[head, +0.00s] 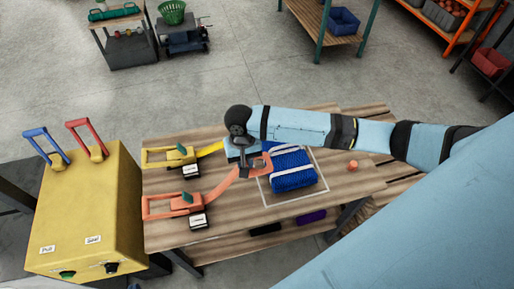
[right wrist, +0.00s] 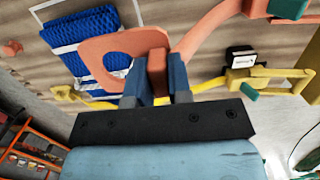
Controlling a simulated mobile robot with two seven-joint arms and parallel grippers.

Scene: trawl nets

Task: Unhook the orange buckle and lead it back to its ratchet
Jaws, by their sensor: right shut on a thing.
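The orange buckle (head: 262,164) is a flat plate with a large opening, beside the left edge of the blue net bundle (head: 292,170). In the right wrist view the buckle (right wrist: 112,43) partly overlaps the net; I cannot tell whether they touch. My right gripper (right wrist: 156,84) is shut on the buckle's narrow orange end. The orange strap (head: 222,187) curves from the buckle to the orange ratchet (head: 175,205) at the table's front left. My left gripper is not in view.
A yellow ratchet (head: 168,156) with a yellow strap (head: 210,148) lies behind the orange one. A small orange peg (head: 352,165) stands right of the net. A yellow box (head: 85,215) with blue and red levers stands left of the wooden table (head: 225,215).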

